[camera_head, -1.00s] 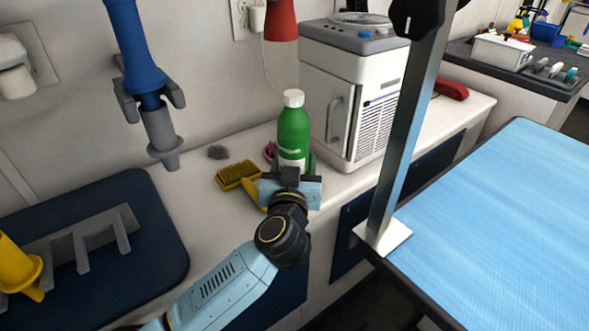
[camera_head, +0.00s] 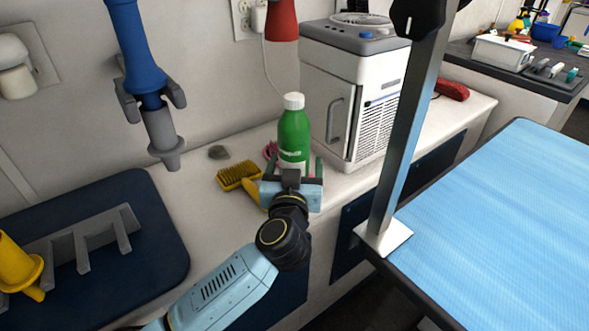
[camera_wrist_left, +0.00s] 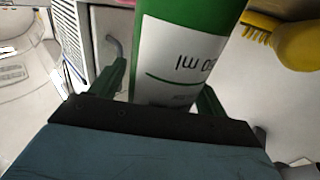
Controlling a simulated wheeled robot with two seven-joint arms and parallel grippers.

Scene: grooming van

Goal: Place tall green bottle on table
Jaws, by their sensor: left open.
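The tall green bottle (camera_head: 294,137) with a white cap and a white label stands upright on the white counter (camera_head: 350,184). In the left wrist view the bottle (camera_wrist_left: 188,45) fills the middle, its label upside down. My left gripper (camera_head: 291,168) is open at the bottle's near side. Its two green fingers (camera_wrist_left: 163,90) are on either side of the lower bottle; whether they touch it I cannot tell. The table (camera_head: 500,225) with a blue top is at the right, empty where visible. My right gripper is not in view.
A yellow brush (camera_head: 238,176) lies left of the bottle, close to my gripper. A white cabinet-like machine (camera_head: 350,100) stands just right of the bottle. A grey metal post (camera_head: 402,140) rises from the table's near-left corner. A blue nozzle (camera_head: 137,60) hangs at the left.

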